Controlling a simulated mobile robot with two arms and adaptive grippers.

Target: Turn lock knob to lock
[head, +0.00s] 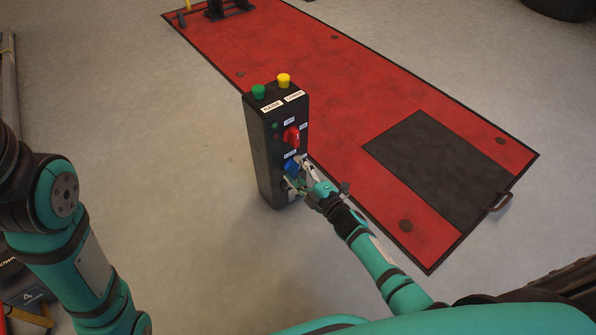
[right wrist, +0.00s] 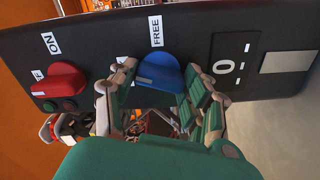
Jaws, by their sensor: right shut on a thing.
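The blue lock knob (head: 290,167) is on the front face of a black control post, below a red knob. In the right wrist view the blue knob (right wrist: 161,72) sits by a label reading FREE. My right gripper (head: 298,174) is at the blue knob, with one finger on either side of it. In the right wrist view the right gripper (right wrist: 160,88) is shut on the knob. The fingers hide parts of the knob and any label on its lower side. My left gripper is out of view; only my left arm shows.
The black control post (head: 262,155) stands on the grey floor. It carries a green button (head: 259,92), a yellow button (head: 284,80) and the red knob (head: 291,137). A red lift platform (head: 350,85) lies behind and to the right. The floor left of the post is clear.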

